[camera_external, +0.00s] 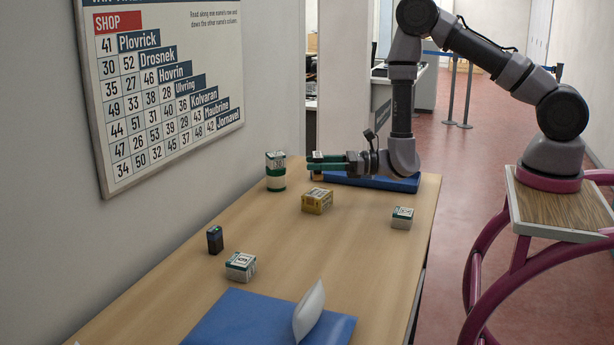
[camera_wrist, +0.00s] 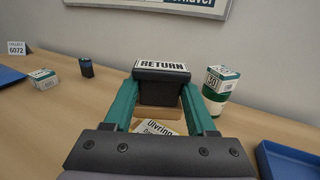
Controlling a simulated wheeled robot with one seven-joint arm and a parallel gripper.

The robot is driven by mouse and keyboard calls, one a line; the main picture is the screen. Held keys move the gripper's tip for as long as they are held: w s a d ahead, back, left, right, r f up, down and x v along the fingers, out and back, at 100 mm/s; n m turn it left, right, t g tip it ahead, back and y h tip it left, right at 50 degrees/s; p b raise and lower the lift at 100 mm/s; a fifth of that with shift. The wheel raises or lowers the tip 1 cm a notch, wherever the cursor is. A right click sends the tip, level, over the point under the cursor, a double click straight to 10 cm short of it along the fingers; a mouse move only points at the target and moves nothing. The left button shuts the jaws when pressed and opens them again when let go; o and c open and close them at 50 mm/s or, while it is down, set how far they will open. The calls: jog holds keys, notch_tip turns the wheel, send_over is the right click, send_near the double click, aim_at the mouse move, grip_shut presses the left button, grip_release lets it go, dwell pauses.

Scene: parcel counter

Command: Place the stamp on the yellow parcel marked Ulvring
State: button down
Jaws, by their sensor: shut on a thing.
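My gripper (camera_wrist: 163,100) has green fingers and is shut on a black stamp (camera_wrist: 160,92) with a white label reading RETURN on top. In the external view my gripper (camera_external: 330,161) is over the far part of the counter. The yellow parcel (camera_external: 317,201) sits on the counter below and nearer the camera. In the wrist view the yellow-brown parcel (camera_wrist: 142,124) shows beneath and between the fingers, its white label reading Ulvring. The stamp appears to be above it, apart from it. The stamp hides part of the parcel, and its underside is not visible.
White-and-green boxes (camera_external: 402,217) (camera_external: 241,266), a dark block (camera_external: 214,240) and a blue mat (camera_external: 235,318) are on the counter. A chart (camera_external: 165,85) hangs on the wall.

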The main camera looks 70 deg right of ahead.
aim_at(317, 178)
jog(key=shift+f, duration=2.1)
jog(key=shift+f, duration=0.1)
jog(key=shift+c, duration=1)
grip_release()
